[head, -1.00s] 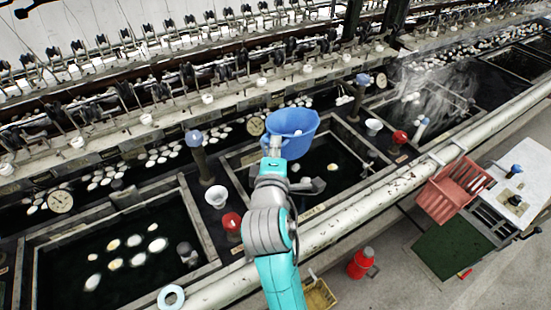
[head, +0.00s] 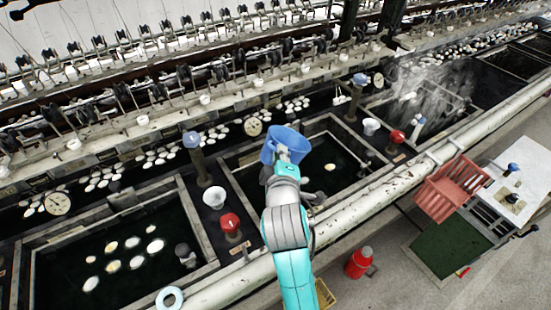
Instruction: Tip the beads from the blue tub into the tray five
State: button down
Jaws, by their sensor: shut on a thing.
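The blue tub (head: 289,138) is in the middle of the head view, above the middle basin. My gripper (head: 283,156) is shut on its near side, and my arm hides part of it. The tub looks tilted, and I cannot see any beads in it. No number shows that tells me which one is tray five.
The left basin (head: 207,236) holds several pale cocoons. A white funnel-like bowl (head: 214,196) and red knob (head: 229,222) stand between the basins. A pale pipe (head: 352,211) runs along the front.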

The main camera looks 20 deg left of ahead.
jog(key=w+d+r+m+g+y, duration=0.2)
jog(key=w+d+m+y, duration=0.1)
jog(key=w+d+m, duration=0.2)
jog(key=w+d+r+m+g+y, duration=0.2)
jog(key=w+d+m, duration=0.4)
jog(key=d, duration=0.3)
jog(key=shift+w+d+r+m+g+y, duration=0.2)
jog(key=shift+d+r+m+g+y, duration=0.15)
jog(key=shift+r+m+y, duration=0.25)
dwell(1.1)
dwell(1.2)
jog(key=shift+r, duration=0.1)
